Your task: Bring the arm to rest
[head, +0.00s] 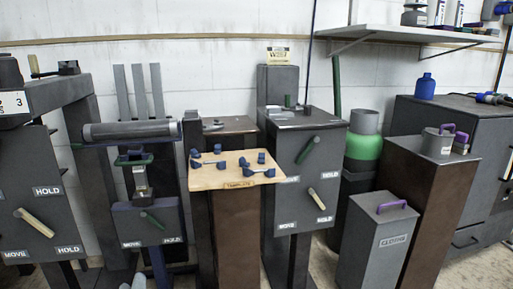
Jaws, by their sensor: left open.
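My right gripper is not in view.
A wooden template board (232,177) with several blue pieces stands in the middle. Lever cabinets stand at left (35,190) and centre (305,170). A grey CLOTHS bin (375,245) and a brown pedestal (440,190) stand at right, below a wall shelf (390,35).

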